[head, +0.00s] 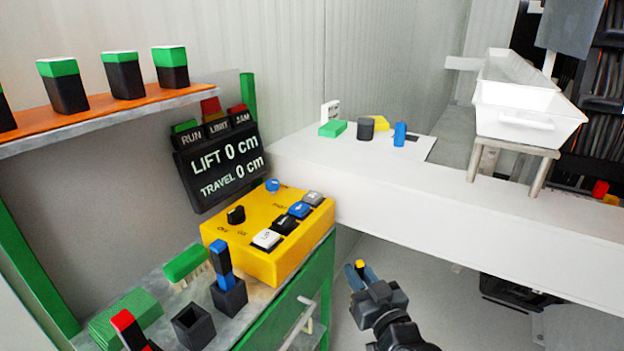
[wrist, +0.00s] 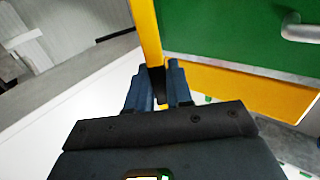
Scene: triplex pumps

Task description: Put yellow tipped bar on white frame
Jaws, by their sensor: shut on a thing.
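My gripper (head: 361,270) hangs over the floor in front of the white bench, right of the yellow control box. It is shut on the yellow tipped bar, whose small yellow end (head: 360,264) shows between the fingers in the head view. In the wrist view my gripper (wrist: 158,88) has a dark piece (wrist: 157,82) between its blue-grey fingers; the bar's full length is unclear. I cannot tell for sure which thing is the white frame; a small white upright piece with dark marks (head: 330,111) stands at the back of the white bench.
The white bench (head: 450,195) carries green, dark, yellow and blue pieces and a white bin (head: 525,112) on a stand. The yellow control box (head: 265,240) and black holders (head: 229,296) sit on the left bench. A green panel (wrist: 240,28) is close to my gripper.

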